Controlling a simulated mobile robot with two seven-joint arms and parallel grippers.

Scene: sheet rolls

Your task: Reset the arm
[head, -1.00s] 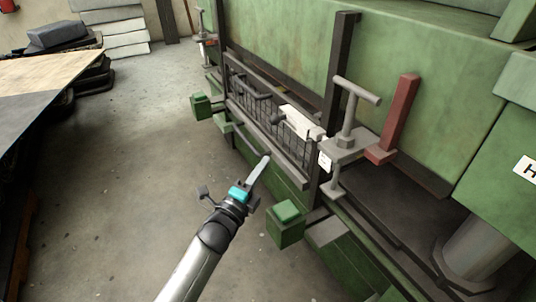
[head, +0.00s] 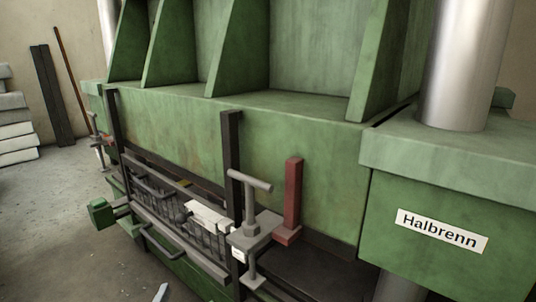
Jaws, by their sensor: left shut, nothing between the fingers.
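Only the pale tip of my left gripper (head: 160,293) shows, at the bottom edge of the head view. It is shut and empty, above the floor in front of the green machine (head: 300,150), and looks apart from it. The rest of my left arm is below the picture. My right gripper is not in view.
A grey T-handle clamp (head: 250,215) and a red upright bar (head: 292,200) stick out from the machine's front. A dark wire rack (head: 165,205) with a white piece (head: 208,216) is low on it. Grey floor (head: 50,215) is free at left.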

